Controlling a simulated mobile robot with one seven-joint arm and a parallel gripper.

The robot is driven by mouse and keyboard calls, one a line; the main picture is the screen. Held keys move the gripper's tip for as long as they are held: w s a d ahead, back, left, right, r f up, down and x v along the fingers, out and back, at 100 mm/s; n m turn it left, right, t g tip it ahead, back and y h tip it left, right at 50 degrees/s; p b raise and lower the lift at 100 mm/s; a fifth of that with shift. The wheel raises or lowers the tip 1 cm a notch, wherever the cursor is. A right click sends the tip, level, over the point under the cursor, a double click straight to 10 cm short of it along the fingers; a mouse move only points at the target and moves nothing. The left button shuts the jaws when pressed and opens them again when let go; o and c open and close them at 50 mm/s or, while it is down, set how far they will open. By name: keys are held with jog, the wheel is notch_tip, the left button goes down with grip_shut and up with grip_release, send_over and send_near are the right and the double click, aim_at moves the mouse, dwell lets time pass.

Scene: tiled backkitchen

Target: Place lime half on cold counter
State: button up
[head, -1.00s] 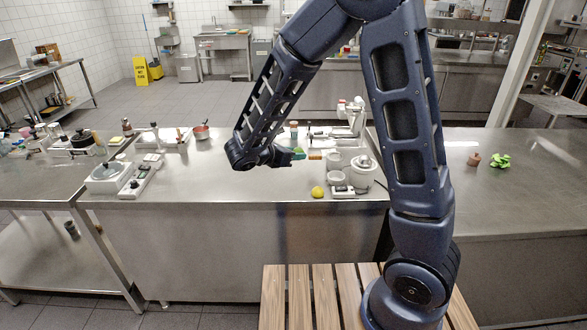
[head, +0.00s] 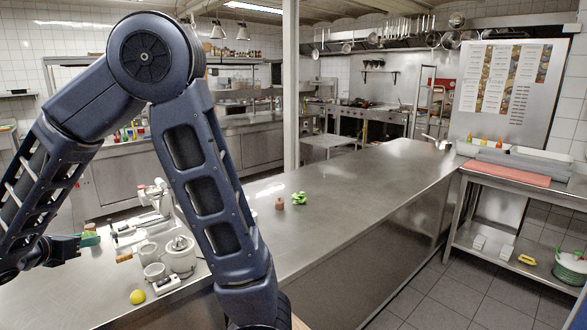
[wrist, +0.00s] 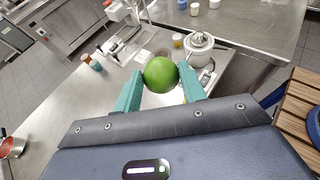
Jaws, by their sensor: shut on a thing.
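My gripper (wrist: 160,88) is shut on the lime half (wrist: 160,73) in the wrist view. The lime shows a round green skin side between the two teal fingers; its cut face is hidden. In the head view my gripper (head: 88,238) is at the far left, over the near steel counter, and the lime cannot be made out. A long bare steel counter (head: 380,185) runs from there to the back right. A lower steel unit with a red board (head: 507,173) stands at the far right. No label shows which surface is the cold counter.
A brown-pink pot (head: 279,204) and a bright green item (head: 300,198) stand on the long counter; beyond them it is mostly clear. A yellow lemon (head: 137,297) and a white lidded pot (head: 181,256) are near my arm. Squeeze bottles (head: 484,140) stand behind the red board.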

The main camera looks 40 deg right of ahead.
jog(key=w+d+r+m+g+h, duration=0.1)
jog(key=w+d+m+g+h, duration=0.15)
jog(key=w+d, duration=0.75)
jog(key=w+d+r+m+g+h, duration=0.1)
jog(key=w+d+m+g, duration=0.45)
jog(key=w, duration=0.75)
jog(key=m+g+y, duration=0.2)
jog(key=m+g, duration=0.5)
jog(key=g, duration=0.1)
send_over(255, 205)
notch_tip(255, 205, down, 5)
notch_tip(255, 205, down, 21)
jog(key=shift+a+f, duration=0.1)
jog(key=shift+a, duration=0.05)
